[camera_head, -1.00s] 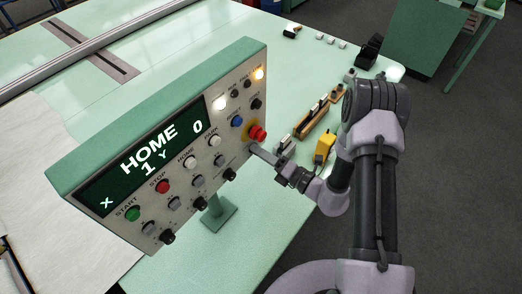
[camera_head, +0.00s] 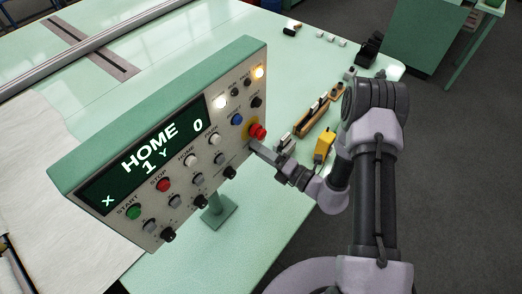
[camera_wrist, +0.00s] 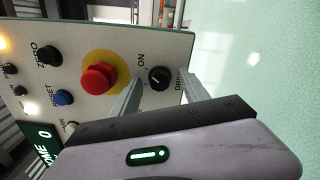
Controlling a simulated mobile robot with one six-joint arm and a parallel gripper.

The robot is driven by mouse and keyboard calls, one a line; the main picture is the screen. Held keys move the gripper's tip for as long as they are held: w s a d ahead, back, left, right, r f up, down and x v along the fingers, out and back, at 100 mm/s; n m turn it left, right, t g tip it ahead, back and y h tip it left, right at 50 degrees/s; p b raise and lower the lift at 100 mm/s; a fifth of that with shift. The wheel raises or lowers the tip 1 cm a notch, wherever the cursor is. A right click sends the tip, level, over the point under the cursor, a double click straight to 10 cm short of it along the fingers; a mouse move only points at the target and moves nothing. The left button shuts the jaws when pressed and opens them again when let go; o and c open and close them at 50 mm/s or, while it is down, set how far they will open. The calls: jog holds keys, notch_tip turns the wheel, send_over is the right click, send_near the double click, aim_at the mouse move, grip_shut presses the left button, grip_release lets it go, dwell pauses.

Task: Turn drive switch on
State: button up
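The drive switch (camera_wrist: 159,78) is a black round knob in the wrist view, on the pale face of the control panel (camera_head: 150,178). The words ON and DRIVE are printed beside it. My gripper (camera_wrist: 161,76) is open, with one finger on each side of the knob; I cannot tell whether either touches it. In the head view my gripper (camera_head: 256,147) reaches the panel's right edge, just below the red mushroom button, and the drive switch is hidden there. Which way the knob points is too small to tell.
The red mushroom button (camera_wrist: 98,78) on its yellow disc sits close beside one finger. Blue (camera_wrist: 63,97) and black buttons lie farther along the panel. A yellow tool (camera_head: 323,145) and a wooden holder (camera_head: 312,119) stand on the green table behind my wrist.

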dwell(0.3)
jog(key=v, duration=1.7)
jog(key=shift+s, duration=0.2)
jog(key=shift+d, duration=0.15)
